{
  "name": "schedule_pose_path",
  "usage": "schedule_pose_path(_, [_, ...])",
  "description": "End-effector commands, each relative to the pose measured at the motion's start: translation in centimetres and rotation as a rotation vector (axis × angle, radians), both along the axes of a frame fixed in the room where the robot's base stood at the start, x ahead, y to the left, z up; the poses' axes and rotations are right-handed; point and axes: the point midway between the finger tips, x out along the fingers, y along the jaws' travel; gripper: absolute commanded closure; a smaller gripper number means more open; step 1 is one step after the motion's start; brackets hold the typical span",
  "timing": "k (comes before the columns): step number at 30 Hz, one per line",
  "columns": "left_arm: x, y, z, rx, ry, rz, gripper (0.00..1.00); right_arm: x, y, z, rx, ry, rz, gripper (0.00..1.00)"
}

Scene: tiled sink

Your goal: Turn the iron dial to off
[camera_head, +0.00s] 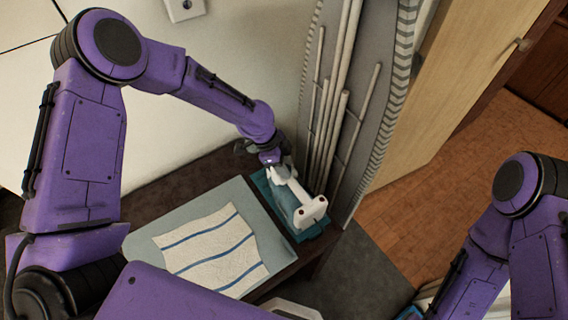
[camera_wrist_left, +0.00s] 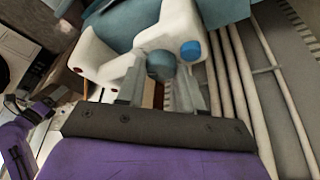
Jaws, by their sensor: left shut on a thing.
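The white iron (camera_head: 310,210) with a blue-grey lower part sits on the right end of the dark table, beside the standing ironing board. My left gripper (camera_head: 275,160) reaches its far end from above. In the left wrist view, the white iron body (camera_wrist_left: 105,62) fills the upper middle and has a blue button (camera_wrist_left: 190,50). The round grey-teal dial (camera_wrist_left: 161,65) is between the fingertips of my left gripper (camera_wrist_left: 161,82), which is shut on it. The dial's markings cannot be read. My right arm shows at the lower right in the head view, but its gripper does not.
A striped cloth (camera_head: 212,250) lies on a pale grey board (camera_head: 150,232) left of the iron. The ironing board (camera_head: 350,110) with its white tubes stands close on the right. A wall socket (camera_head: 185,8) is above. Wooden floor (camera_head: 440,190) is clear at right.

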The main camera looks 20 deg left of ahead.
Motion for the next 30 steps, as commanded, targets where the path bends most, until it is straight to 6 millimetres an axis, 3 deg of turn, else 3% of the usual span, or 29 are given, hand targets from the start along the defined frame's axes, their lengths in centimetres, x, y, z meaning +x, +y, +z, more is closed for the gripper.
schedule_pose_path(15, [0.1, -0.1, 0.1, -0.002, -0.002, 0.017, 0.94, 0.0, 0.0, 0.0, 0.0, 0.0, 0.0, 0.35])
schedule_pose_path(16, [0.1, -0.1, 0.1, -0.002, -0.002, 0.017, 0.54, 0.0, 0.0, 0.0, 0.0, 0.0, 0.0, 0.35])
schedule_pose_path(18, [0.1, -0.1, 0.1, -0.002, -0.002, 0.017, 0.38, 0.0, 0.0, 0.0, 0.0, 0.0, 0.0, 0.35])
schedule_pose_path(26, [0.0, 0.1, 0.1, -0.001, -0.001, 0.017, 0.38, 0.0, 0.0, 0.0, 0.0, 0.0, 0.0, 0.35])
schedule_pose_path(30, [0.0, 0.7, 1.4, 0.0, -0.004, 0.018, 0.38, 0.0, 0.0, -0.5, 0.0, 0.0, 0.0, 0.35])
